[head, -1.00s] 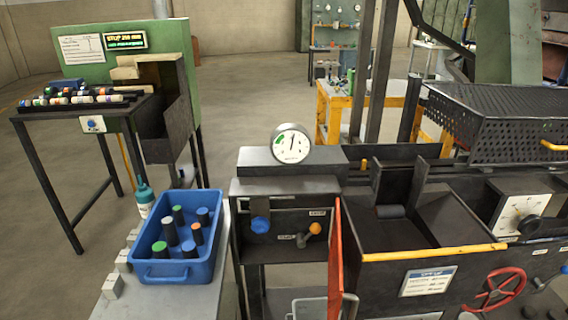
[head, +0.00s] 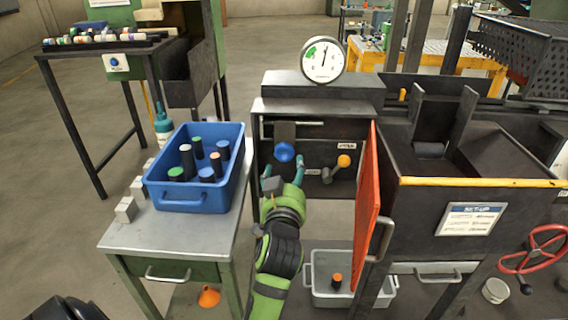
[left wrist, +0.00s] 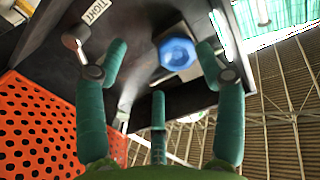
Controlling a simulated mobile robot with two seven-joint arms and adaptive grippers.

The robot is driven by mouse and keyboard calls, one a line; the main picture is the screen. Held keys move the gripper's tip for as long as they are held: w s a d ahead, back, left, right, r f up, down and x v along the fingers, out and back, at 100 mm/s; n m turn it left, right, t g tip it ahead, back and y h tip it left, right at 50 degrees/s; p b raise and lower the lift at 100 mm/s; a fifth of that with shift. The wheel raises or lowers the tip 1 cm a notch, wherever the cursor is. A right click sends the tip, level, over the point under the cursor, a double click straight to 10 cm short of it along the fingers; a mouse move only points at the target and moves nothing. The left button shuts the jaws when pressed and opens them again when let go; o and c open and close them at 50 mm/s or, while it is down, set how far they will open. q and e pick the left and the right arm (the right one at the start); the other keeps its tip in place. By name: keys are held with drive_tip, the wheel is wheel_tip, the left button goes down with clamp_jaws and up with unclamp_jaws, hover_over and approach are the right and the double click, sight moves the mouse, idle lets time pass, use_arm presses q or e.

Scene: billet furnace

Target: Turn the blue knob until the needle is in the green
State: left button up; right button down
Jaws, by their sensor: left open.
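The blue knob (head: 285,152) is on the dark panel's front, below the round white gauge (head: 323,60). The gauge's dark needle points nearly straight up, to the right of the green patch at the upper left of the dial. My left gripper (head: 284,178) is open and empty, just below and in front of the knob. In the left wrist view the knob (left wrist: 177,53) shows beyond the spread teal fingers (left wrist: 162,62), with no clear contact. My right gripper is not in view.
An orange perforated door (head: 367,215) stands open farther right. A blue bin (head: 195,195) with several cylinders sits on the metal table (head: 150,232) to the left. A grey bin (head: 345,293) is on the floor.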

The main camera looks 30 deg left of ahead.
sight(284, 155)
use_arm(q)
drive_tip(key=shift+s+a+r+n+y, duration=0.3)
drive_tip(key=shift+a+r+y, duration=0.1)
drive_tip(key=shift+r, duration=0.25)
drive_tip(key=shift+w+a+r, duration=0.15)
drive_tip(key=shift+w+a, duration=0.05)
drive_tip(key=x, duration=0.5)
drive_tip(key=shift+w+d+p, duration=0.1)
drive_tip(key=shift+p, duration=0.25)
drive_tip(key=shift+w+a, duration=0.3)
drive_tip(key=shift+w, duration=0.2)
drive_tip(key=c, duration=1.1)
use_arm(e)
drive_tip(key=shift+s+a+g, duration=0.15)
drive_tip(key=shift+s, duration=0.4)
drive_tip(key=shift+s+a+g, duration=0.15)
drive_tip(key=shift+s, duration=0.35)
